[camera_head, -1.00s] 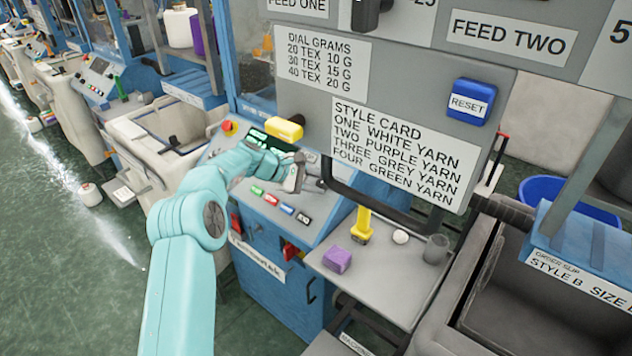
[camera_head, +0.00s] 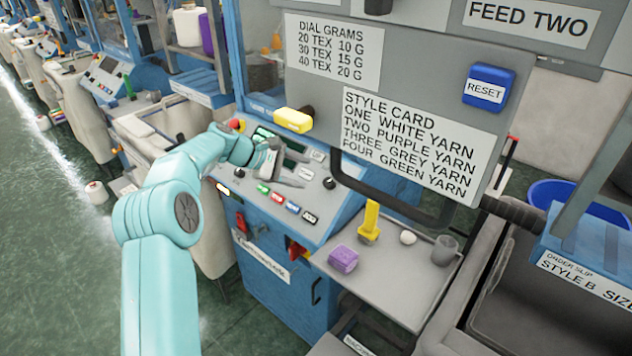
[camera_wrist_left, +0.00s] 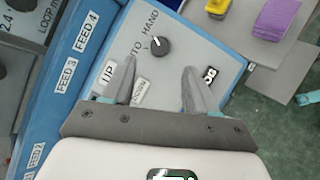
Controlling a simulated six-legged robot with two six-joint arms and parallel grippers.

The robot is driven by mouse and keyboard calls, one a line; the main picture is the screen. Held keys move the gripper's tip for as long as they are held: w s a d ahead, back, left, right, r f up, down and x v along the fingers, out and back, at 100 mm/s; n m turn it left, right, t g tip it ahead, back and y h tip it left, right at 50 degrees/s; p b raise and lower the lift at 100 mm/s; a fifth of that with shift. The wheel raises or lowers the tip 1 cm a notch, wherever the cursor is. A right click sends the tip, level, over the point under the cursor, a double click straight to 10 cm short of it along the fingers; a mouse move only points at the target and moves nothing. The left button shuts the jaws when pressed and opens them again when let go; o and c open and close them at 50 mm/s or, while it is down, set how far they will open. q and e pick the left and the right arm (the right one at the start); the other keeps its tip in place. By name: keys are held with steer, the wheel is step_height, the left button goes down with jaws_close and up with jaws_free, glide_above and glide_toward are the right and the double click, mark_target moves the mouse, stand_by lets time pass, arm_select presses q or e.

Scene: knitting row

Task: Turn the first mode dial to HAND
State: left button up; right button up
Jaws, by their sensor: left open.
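The mode dial (camera_wrist_left: 160,46) is a black round knob with a white pointer mark on the grey sloped panel. In the left wrist view the labels HAND (camera_wrist_left: 150,22) and AUTO, partly hidden, stand beside it. The pointer is at the knob's upper left, on the side of the labels. The dial also shows in the head view (camera_head: 328,183). My left gripper (camera_head: 295,180) is open over the panel, and its fingers (camera_wrist_left: 158,75) are apart with nothing between them. The dial lies just beyond the fingertips. My right gripper is not in view.
Coloured buttons (camera_head: 278,198) line the panel's front edge. A yellow handle (camera_head: 293,120) and a dark bar (camera_head: 385,197) overhang the panel. A shelf (camera_head: 385,288) to the right holds a purple block (camera_head: 343,259) and a yellow tool (camera_head: 370,222).

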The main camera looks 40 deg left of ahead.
arm_select(q)
steer(key=v, duration=0.8)
steer(key=shift+b, duration=0.3)
steer(key=shift+s+a+r, duration=0.1)
steer(key=shift+r, duration=0.05)
